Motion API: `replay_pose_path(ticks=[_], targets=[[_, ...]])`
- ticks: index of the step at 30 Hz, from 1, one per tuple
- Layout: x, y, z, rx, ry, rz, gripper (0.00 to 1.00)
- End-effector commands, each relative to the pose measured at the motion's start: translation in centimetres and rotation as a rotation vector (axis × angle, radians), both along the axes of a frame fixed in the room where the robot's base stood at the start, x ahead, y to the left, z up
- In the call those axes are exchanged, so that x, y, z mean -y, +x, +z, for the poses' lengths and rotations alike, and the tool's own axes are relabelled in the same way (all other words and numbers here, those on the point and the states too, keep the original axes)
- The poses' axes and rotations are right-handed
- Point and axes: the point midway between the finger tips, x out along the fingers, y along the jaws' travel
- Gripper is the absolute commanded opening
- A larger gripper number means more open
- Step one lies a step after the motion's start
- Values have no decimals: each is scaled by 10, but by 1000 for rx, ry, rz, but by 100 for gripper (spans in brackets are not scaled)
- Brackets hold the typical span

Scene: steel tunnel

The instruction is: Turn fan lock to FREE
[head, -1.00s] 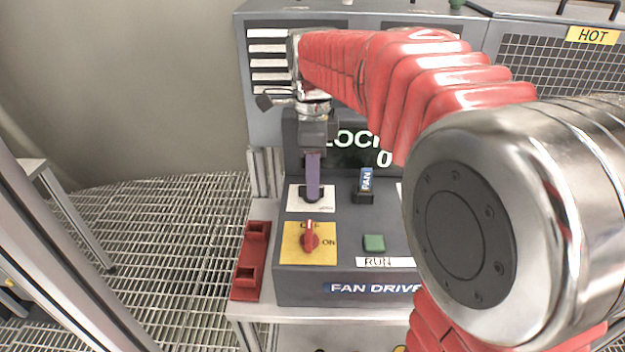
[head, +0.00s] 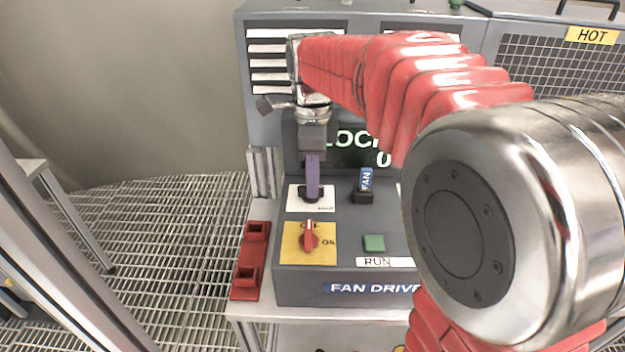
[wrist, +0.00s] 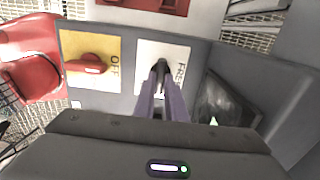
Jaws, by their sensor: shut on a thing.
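The fan lock is a black knob (wrist: 161,69) on a white plate (wrist: 180,58) of the grey fan drive panel; the word FREE shows beside it in the wrist view. My gripper (head: 312,188) comes down from above, with its purple fingers shut on the black knob. In the wrist view my gripper (wrist: 161,80) reaches the knob, and the fingers hide part of it. In the head view the plate's small lettering is too blurred to read fully. The display (head: 345,148) behind reads LOC and a 0, partly hidden by my arm.
A red switch (head: 309,236) on a yellow OFF/ON plate sits in front of the lock. To the right are a blue FAN tag (head: 366,181) on a black base and a green button (head: 374,243) above a RUN label. A red bracket (head: 250,262) stands left of the panel.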

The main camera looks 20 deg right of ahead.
Motion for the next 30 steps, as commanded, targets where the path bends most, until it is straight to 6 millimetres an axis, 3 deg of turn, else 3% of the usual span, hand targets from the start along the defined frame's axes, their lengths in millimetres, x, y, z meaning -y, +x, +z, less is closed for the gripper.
replay_pose_path(ticks=[14, 30], targets=[[0, 1, 0, 2, -1, 86, 0], [0, 3, 1, 3, -1, 517, 0]])
